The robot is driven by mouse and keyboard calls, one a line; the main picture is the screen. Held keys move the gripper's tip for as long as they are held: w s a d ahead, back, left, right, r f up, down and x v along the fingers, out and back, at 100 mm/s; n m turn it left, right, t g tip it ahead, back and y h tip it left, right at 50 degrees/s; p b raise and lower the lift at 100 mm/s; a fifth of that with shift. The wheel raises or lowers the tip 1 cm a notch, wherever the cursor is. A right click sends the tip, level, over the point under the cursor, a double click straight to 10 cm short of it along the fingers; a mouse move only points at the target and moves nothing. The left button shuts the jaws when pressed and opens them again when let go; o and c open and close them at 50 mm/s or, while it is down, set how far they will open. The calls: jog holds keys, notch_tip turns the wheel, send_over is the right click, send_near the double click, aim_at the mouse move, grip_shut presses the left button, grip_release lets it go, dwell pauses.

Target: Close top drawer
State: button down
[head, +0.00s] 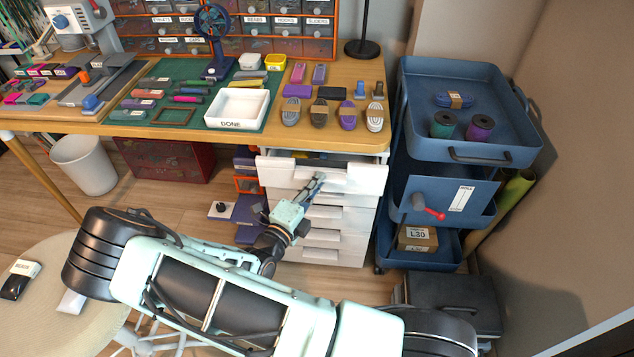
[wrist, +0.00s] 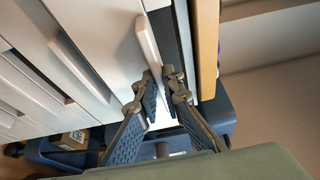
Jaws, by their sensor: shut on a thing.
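The top drawer (head: 285,174) of the white drawer unit under the table is part-way open. Its front stands out from the unit, and a dark strip of its inside shows behind the front. My gripper (head: 319,179) is at the middle of that front, shut on its edge or handle. The fingers are close together there and hide the exact contact.
Lower white drawers (head: 325,227) are shut below. A blue cart (head: 405,215) stands close on the right, with spools on top. The wooden table (head: 345,72) above holds a white DONE tray (head: 237,123) and several cord bundles. A round pale stool (head: 45,315) is at lower left.

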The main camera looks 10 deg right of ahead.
aim_at(319, 169)
jog(key=w, duration=0.2)
jog(key=w+d, duration=0.1)
jog(key=w, duration=0.1)
jog(key=shift+d, duration=0.15)
jog(key=shift+w, duration=0.15)
jog(key=c, duration=2.1)
grip_release()
jog(key=shift+w+d, duration=0.1)
jog(key=v, duration=1.2)
